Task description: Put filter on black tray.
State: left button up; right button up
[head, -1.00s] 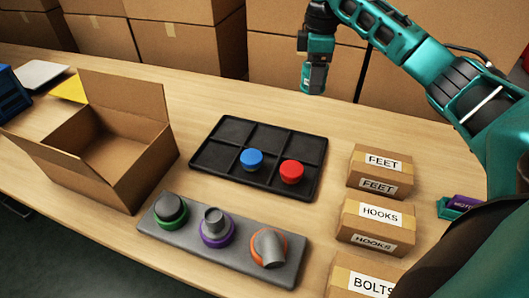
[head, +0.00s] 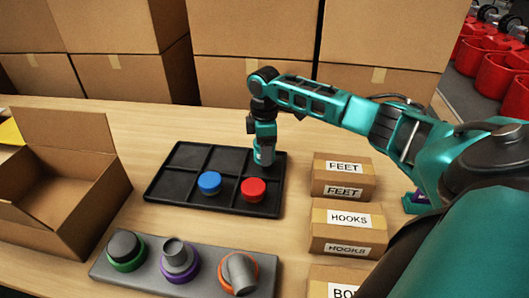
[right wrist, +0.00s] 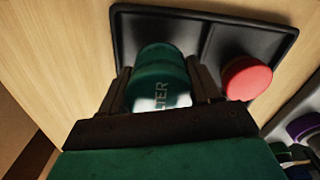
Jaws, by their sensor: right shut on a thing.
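The black tray (head: 170,184) lies on the table with six compartments; it also shows in the right wrist view (right wrist: 200,14). My right gripper (head: 263,148) is over its back right compartment, behind the red cap (head: 253,189). In the right wrist view my right gripper (right wrist: 160,95) is shut on the filter (right wrist: 160,70), a green cylinder with a white label ending in "LTER". The filter (head: 264,157) appears upright at the compartment; I cannot tell whether it touches the tray floor. My left gripper is not in view.
A blue cap (head: 209,183) sits in a front compartment. The grey holder (head: 205,280) with several coloured-ringed fittings lies in front. An open cardboard box (head: 65,200) stands left; FEET (head: 342,177) and HOOKS (head: 345,225) boxes stand right. Stacked cartons (head: 255,105) line the back.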

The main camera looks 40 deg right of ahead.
notch_tip(320, 180, down, 2)
jog(key=shift+f, duration=0.1)
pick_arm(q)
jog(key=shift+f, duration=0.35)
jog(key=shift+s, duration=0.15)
pick_arm(e)
jog(key=o, duration=0.8)
jog(key=shift+f, duration=0.15)
jog(key=shift+c, duration=0.2)
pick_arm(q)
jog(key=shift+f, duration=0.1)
pick_arm(e)
notch_tip(320, 180, up, 11)
jog(key=shift+r+p, duration=0.1)
jog(key=shift+p, duration=1.1)
jog(key=shift+r, duration=0.55)
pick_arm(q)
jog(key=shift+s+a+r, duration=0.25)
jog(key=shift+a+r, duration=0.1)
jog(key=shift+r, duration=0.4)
